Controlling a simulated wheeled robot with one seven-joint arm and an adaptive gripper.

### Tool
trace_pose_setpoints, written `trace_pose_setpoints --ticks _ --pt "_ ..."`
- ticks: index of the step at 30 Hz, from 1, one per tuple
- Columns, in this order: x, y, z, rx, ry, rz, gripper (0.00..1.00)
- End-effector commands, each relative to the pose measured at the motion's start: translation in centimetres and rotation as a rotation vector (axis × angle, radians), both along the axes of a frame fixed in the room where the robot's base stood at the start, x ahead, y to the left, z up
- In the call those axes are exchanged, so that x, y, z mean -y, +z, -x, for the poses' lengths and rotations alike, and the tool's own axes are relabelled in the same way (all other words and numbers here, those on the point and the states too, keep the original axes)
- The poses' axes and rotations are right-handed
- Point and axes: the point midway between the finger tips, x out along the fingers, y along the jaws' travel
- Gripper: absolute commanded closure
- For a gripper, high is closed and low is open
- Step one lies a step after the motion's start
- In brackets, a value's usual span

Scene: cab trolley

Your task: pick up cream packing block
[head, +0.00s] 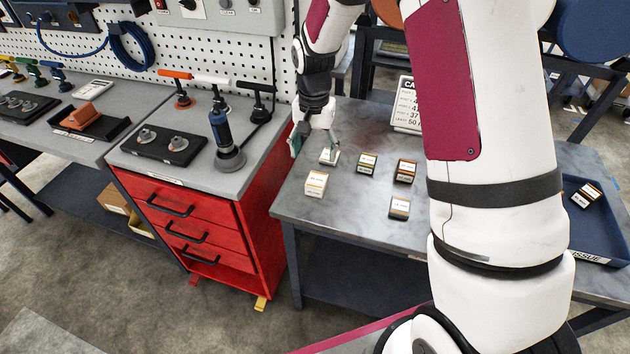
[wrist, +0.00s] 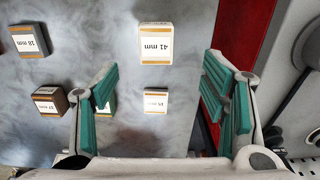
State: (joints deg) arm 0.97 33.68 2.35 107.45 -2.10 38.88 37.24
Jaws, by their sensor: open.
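Two cream blocks with tan edge bands and printed labels stand on the grey table. The larger one, marked 41 mm (wrist: 156,42), also shows nearest the table's left front in the head view (head: 316,184). The smaller cream block (wrist: 155,100) also shows under my gripper in the head view (head: 329,157). My gripper (wrist: 160,86) is open and empty, with green-padded fingers. In the wrist view the smaller block lies between the fingers, touching neither; the larger one lies beyond the fingertips. How far the fingers are above the table is hard to tell.
A brown block (head: 405,172) and a grey one (head: 400,207) stand farther right. A red drawer cabinet (head: 208,225) adjoins the table's left side. A blue tray (head: 603,245) sits right.

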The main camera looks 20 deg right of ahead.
Motion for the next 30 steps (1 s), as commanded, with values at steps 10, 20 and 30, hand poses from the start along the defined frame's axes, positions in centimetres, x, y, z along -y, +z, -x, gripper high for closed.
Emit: trace_pose_setpoints --ticks 10,20,30 --pt "0.0 -5.9 0.1 -0.002 0.001 0.000 0.33" --pt "0.5 -8.3 0.2 -0.004 -0.001 -0.001 0.33" --pt "0.8 -11.7 0.0 -0.001 0.001 -0.001 0.33"
